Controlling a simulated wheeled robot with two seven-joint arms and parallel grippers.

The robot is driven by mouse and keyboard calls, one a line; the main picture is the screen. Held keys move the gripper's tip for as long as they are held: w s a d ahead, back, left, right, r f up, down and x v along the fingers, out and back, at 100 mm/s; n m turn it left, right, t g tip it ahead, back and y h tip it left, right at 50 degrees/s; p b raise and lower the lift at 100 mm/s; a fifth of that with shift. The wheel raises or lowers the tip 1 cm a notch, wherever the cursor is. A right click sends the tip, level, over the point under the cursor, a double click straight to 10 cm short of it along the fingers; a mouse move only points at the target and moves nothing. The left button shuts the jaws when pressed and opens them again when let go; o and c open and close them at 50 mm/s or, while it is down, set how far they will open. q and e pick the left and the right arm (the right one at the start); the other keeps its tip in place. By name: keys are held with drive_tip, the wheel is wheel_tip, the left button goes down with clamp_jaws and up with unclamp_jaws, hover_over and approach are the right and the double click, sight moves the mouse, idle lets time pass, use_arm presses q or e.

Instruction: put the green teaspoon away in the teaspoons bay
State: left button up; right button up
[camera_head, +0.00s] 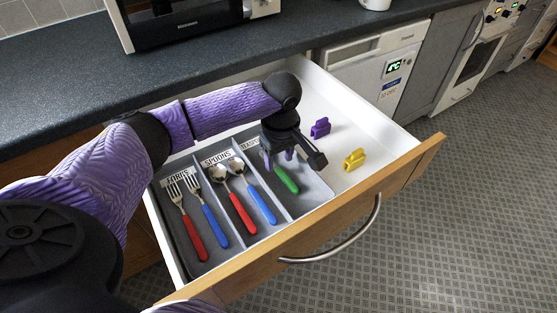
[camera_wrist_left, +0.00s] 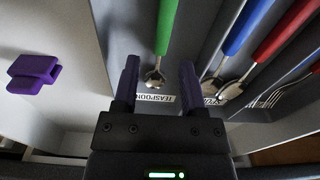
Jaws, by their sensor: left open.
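The green teaspoon (camera_head: 287,180) lies in the teaspoons bay (camera_head: 309,198), the rightmost bay of the grey cutlery tray in the open drawer. In the left wrist view its green handle (camera_wrist_left: 166,28) points away and its metal bowl (camera_wrist_left: 154,77) lies near the bay's label (camera_wrist_left: 155,98). My left gripper (camera_head: 279,157) is open and empty, above the bowl end of the teaspoon. In the left wrist view its two purple fingers (camera_wrist_left: 159,68) stand apart either side of the bowl; I cannot tell the exact height. In the head view my gripper hides the bowl. My right gripper is not in view.
Red and blue forks (camera_head: 186,215) and spoons (camera_head: 242,195) fill the neighbouring bays. A purple clip-like object (camera_head: 320,127) and a yellow one (camera_head: 355,158) lie on the white drawer floor right of the tray. The wooden drawer front (camera_head: 300,238) bounds the near side.

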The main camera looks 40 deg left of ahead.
sight(280, 171)
use_arm(q)
wheel_tip(280, 171, up, 10)
drive_tip(key=p, duration=0.4)
drive_tip(key=shift+d+r, duration=0.15)
drive_tip(key=shift+d, duration=0.1)
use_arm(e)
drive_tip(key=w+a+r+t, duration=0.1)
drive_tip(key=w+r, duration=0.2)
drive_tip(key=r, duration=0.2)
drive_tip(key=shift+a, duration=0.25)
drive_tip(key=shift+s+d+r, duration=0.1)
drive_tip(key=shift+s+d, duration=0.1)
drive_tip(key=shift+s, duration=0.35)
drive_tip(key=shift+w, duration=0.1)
